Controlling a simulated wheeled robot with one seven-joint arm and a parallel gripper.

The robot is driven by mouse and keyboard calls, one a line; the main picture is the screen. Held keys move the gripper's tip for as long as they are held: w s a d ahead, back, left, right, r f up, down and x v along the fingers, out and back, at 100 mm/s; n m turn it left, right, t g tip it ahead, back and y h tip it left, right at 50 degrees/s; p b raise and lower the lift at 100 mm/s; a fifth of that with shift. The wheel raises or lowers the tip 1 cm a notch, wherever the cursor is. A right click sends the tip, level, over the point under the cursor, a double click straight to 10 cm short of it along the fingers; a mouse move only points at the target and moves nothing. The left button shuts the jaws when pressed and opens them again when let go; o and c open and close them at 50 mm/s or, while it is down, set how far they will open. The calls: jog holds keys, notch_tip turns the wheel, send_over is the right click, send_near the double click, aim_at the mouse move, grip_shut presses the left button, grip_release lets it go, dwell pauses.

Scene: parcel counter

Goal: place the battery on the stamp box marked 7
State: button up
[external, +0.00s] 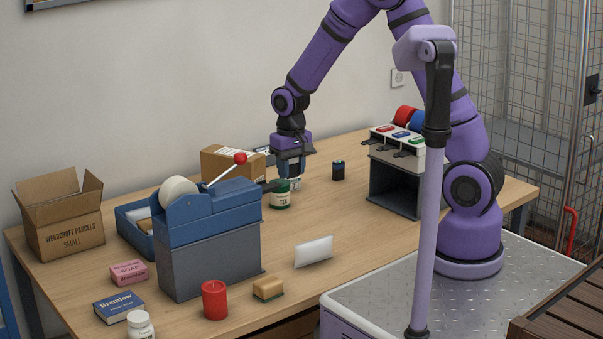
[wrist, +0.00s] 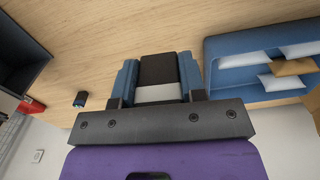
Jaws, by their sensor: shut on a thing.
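I cannot make out a 7 anywhere.
A grey rack with coloured tops (external: 395,182) stands to the right. A blue tray (wrist: 225,62), a small carton (external: 218,165) and a blue-grey lever machine (external: 208,240) stand to the left. A white card (external: 313,251) is in front.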

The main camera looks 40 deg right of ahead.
jog(key=w+d+f, duration=0.4)
jog(key=w+d, duration=0.1)
jog(key=d, duration=0.4)
jog(key=w+d+f, duration=0.4)
jog(key=w+d, duration=0.1)
jog(key=d, duration=0.3)
jog(key=shift+n, duration=0.4)
jog(key=w, duration=0.5)
jog(key=w+d, duration=0.1)
jog(key=w, duration=0.4)
jog(key=w+d+f, duration=0.1)
jog(key=w, duration=0.4)
jog(key=shift+w+d, duration=0.2)
jog(key=shift+d, duration=0.05)
jog(key=shift+f, duration=1.8)
jog(key=shift+f, duration=0.15)
jog(key=o, duration=1)
jog(key=shift+c, duration=0.2)
